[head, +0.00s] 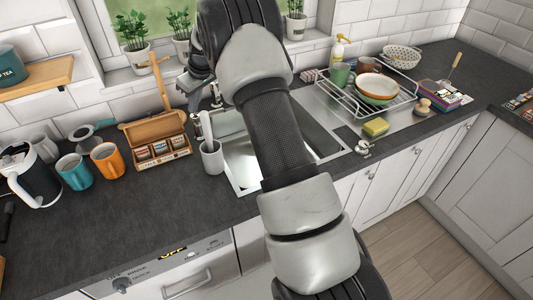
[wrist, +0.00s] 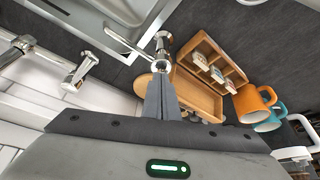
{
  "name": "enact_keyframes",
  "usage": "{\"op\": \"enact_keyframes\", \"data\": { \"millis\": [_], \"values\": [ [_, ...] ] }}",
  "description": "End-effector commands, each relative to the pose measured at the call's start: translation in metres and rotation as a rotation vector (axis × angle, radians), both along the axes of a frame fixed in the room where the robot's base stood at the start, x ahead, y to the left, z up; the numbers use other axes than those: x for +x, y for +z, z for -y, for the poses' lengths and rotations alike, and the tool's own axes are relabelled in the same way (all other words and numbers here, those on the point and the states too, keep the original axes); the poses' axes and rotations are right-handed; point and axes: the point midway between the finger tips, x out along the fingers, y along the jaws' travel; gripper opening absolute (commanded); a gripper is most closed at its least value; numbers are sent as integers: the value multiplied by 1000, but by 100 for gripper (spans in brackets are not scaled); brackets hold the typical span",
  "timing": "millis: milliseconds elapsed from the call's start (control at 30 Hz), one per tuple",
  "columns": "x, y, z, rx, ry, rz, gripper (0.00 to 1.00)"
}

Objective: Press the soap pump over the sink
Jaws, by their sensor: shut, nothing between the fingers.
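A chrome fixture with a round head and a thin spout (wrist: 160,50) stands at the sink's edge in the wrist view. It looks like the soap pump, with its spout reaching over the sink (wrist: 95,14). My gripper (wrist: 161,82) is shut and empty. In the head view my arm covers much of the sink (head: 240,165), and the pump cannot be made out. A separate pump bottle (head: 338,52) stands behind the dish rack.
Chrome tap parts (wrist: 78,73) are left of the fingers. A wooden tea box (head: 160,160), a grey cup (head: 212,158), an orange mug (head: 107,160) and a teal mug (head: 75,173) stand left of the sink. A dish rack (head: 355,105) is right.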

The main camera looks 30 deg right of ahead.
Motion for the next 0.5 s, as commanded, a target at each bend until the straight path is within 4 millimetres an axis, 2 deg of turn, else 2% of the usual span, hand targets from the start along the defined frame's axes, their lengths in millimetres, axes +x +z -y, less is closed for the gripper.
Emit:
{"op": "enact_keyframes", "data": {
  "millis": [500],
  "values": [
    [0, -18, 0, 0, 0, -1, 0]
  ]
}}
